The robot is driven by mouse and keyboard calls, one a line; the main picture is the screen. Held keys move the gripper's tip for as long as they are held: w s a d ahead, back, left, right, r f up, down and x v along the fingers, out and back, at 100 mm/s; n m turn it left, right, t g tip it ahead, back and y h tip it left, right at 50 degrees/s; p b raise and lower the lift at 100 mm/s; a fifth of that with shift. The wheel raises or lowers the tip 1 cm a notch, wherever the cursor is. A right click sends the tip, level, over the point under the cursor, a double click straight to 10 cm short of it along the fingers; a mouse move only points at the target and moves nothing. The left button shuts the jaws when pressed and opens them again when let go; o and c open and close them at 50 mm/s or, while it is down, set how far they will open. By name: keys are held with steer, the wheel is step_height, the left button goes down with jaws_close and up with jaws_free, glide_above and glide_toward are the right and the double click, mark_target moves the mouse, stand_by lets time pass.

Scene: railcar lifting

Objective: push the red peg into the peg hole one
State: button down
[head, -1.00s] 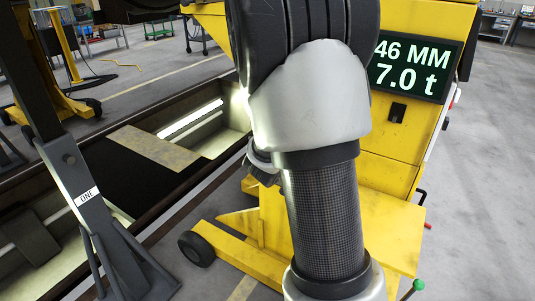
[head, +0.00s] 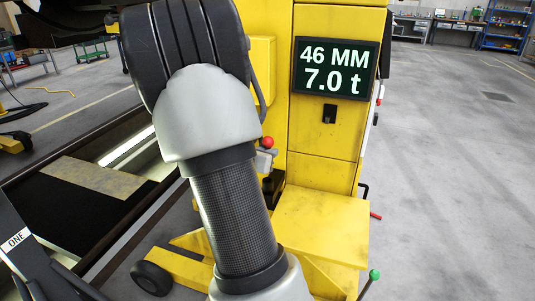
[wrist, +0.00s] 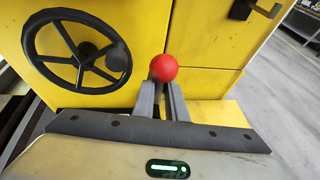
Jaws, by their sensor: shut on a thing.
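The red peg shows as a round red ball head (wrist: 163,68) in the wrist view, between the tips of my two grey fingers. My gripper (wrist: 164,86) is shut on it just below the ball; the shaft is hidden. In the head view the red ball (head: 267,142) shows just right of my arm, in front of the yellow machine, with part of my gripper (head: 264,160) under it. A dark stand labelled ONE (head: 38,262) is at the lower left edge. Its upper part is out of frame and no peg hole shows.
The yellow lifting column (head: 325,160) stands close ahead, its display (head: 335,68) reading 46 MM and 7.0 t. A black handwheel (wrist: 80,52) is left of the peg in the wrist view. A pit (head: 95,195) lies left. Open floor (head: 455,190) is right.

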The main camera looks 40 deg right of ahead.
steer(key=shift+f+b, duration=2.6)
steer(key=shift+f, duration=0.3)
steer(key=shift+f+b, duration=1.6)
steer(key=shift+b, duration=0.5)
steer(key=c, duration=1.7)
jaws_free()
steer(key=p+v, duration=0.4)
steer(key=v, duration=1.3)
steer(key=shift+a+r, duration=0.15)
steer(key=shift+a, duration=0.1)
